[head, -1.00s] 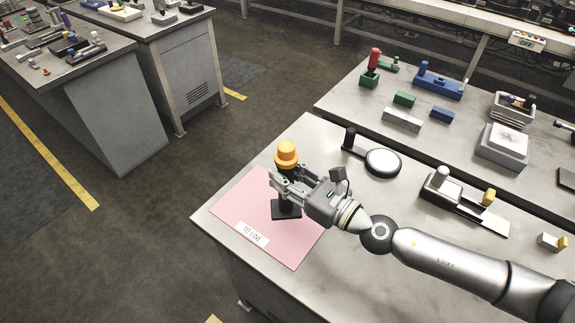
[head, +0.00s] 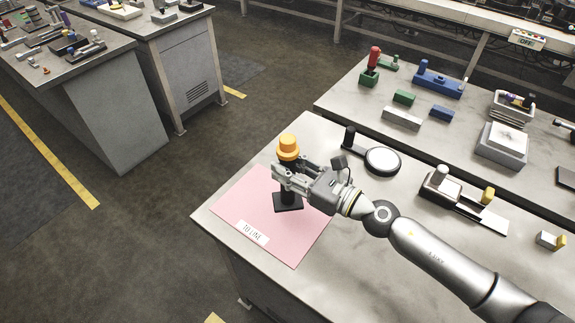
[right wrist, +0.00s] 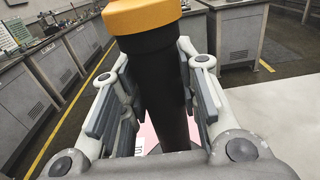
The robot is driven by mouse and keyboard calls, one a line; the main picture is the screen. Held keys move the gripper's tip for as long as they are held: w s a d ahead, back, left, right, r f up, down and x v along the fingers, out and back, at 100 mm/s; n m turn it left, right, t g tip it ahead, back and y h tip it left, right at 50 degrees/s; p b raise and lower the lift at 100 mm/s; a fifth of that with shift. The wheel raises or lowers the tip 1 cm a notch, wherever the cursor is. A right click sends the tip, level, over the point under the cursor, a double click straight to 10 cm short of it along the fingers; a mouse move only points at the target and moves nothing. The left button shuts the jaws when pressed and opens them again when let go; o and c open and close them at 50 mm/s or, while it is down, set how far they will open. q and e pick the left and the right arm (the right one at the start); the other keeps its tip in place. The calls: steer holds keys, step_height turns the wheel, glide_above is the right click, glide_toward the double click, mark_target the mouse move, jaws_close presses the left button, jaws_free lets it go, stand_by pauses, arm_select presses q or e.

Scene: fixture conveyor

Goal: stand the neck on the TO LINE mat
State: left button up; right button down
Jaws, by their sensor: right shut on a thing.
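The neck is a black upright post with an orange top (head: 288,147) and a flat square black base (head: 287,203). My right gripper (head: 287,176) is shut around the post, below the orange top. The right wrist view shows the black post (right wrist: 158,90) between the two fingers. The pink TO LINE mat (head: 265,247) lies at the table's left corner, with a white label. The base is over the mat's upper middle part; I cannot tell whether it touches. My left gripper is not in view.
A round white disc with a black handle (head: 382,161) lies right of the mat. A grey slide fixture (head: 462,203) stands farther right. The table behind holds green, blue and grey parts (head: 402,118). The mat's front and left areas are clear.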

mark_target(293, 193)
steer(key=shift+f+b, duration=3)
steer(key=shift+f, duration=0.3)
steer(key=shift+f+b, duration=0.55)
steer(key=shift+f, duration=0.05)
steer(key=c, duration=1)
jaws_free()
steer(key=shift+s+d, duration=0.1)
steer(key=v, duration=1.1)
steer(key=shift+s+d, duration=0.25)
steer(key=shift+d, duration=0.05)
